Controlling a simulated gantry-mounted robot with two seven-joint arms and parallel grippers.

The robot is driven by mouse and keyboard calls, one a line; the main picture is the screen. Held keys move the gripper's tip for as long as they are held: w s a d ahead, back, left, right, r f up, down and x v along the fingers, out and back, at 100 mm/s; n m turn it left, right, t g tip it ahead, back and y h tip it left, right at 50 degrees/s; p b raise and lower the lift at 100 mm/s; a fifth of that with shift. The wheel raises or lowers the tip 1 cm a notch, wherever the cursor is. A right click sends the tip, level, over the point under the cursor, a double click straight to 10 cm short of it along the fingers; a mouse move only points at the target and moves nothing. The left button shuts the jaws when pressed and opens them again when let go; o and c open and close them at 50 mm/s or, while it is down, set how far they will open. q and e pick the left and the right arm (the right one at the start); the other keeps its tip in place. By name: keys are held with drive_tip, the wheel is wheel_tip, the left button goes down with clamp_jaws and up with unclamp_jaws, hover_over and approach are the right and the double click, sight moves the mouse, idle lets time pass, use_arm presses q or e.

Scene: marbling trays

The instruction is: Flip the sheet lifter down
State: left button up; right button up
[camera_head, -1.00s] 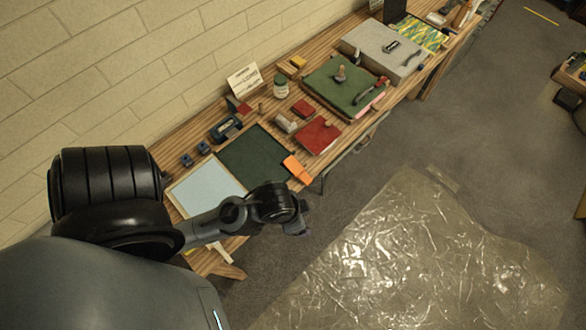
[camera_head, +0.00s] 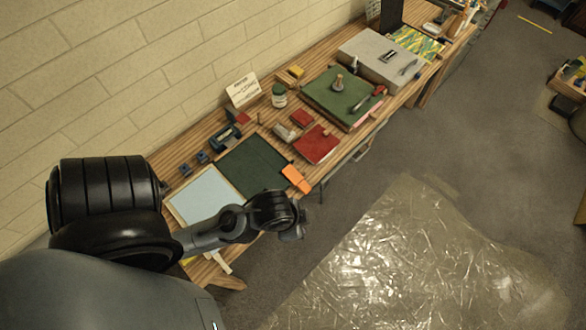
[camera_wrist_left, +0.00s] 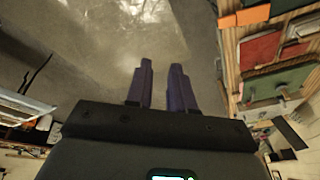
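I cannot single out the sheet lifter for certain. An orange flat piece (camera_head: 296,179) lies at the table's front edge, against the dark green panel (camera_head: 254,166); it also shows in the left wrist view (camera_wrist_left: 245,16). A pale blue panel (camera_head: 203,194) lies left of the green one. My left gripper (camera_head: 299,230) is beyond the table's front edge, over the floor and apart from the orange piece. In the left wrist view its two fingers (camera_wrist_left: 161,66) stand slightly apart with nothing between them. My right gripper is not in view.
The wooden table (camera_head: 178,160) runs along a brick wall. It carries a red book (camera_head: 316,146), a green board (camera_head: 325,98), a jar (camera_head: 279,96) and a grey case (camera_head: 378,62). A shiny plastic sheet (camera_head: 400,260) covers open floor in front.

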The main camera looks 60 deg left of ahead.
use_arm(q)
drive_tip(key=shift+s+f+m, duration=0.2)
drive_tip(key=shift+s+m, duration=0.05)
drive_tip(key=shift+m, duration=0.55)
drive_tip(key=shift+c, duration=1.1)
drive_tip(key=f+m, duration=0.1)
drive_tip(key=s+a+f+m+g, duration=0.1)
drive_tip(key=a+f+m, duration=0.1)
drive_tip(key=shift+s+a+f+m+g+y, duration=0.1)
drive_tip(key=shift+s+f+m+g+y, duration=0.1)
drive_tip(key=shift+s+m+g+y, duration=0.15)
clamp_jaws()
drive_tip(key=w+a+f+m+g+b, duration=0.15)
drive_tip(key=a+f+m, duration=0.3)
drive_tip(key=a, duration=0.55)
drive_tip(key=a+f+m+g+b, duration=0.1)
drive_tip(key=a+f+m+g, duration=0.2)
drive_tip(key=a+f, duration=0.5)
drive_tip(key=w+a+r+n+t+h+b, duration=0.2)
drive_tip(key=w+a+r+t+b, duration=0.1)
drive_tip(key=w+a, duration=0.6)
drive_tip(key=w+r+b, duration=0.1)
drive_tip(key=w, duration=0.3)
drive_tip(key=shift+r, duration=0.35)
drive_tip(key=shift+h, duration=0.25)
